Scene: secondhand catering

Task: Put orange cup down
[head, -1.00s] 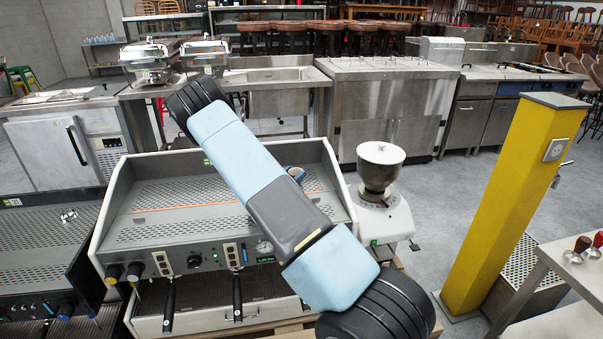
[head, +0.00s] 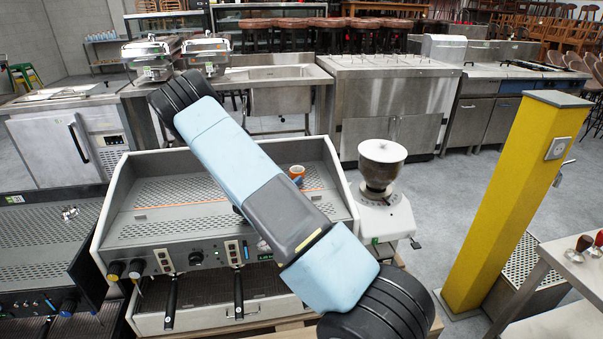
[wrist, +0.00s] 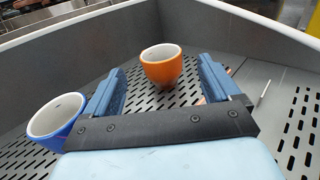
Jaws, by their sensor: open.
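The orange cup (wrist: 161,68) stands upright on the perforated top tray of the espresso machine in the wrist view. It also shows in the head view (head: 297,171), just right of my arm. My gripper (wrist: 160,84) is open, with its two blue fingers spread to either side of the cup's line. The cup is ahead of and partly between the fingers, with visible gaps to both. In the head view my gripper is hidden behind my arm. A blue cup (wrist: 56,118) stands left of my left finger, close to it.
The espresso machine (head: 225,247) has raised grey side and back walls around its top tray. A coffee grinder (head: 381,205) stands to its right. A yellow pillar (head: 513,200) is further right. Perforated tray surface is free right of the gripper.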

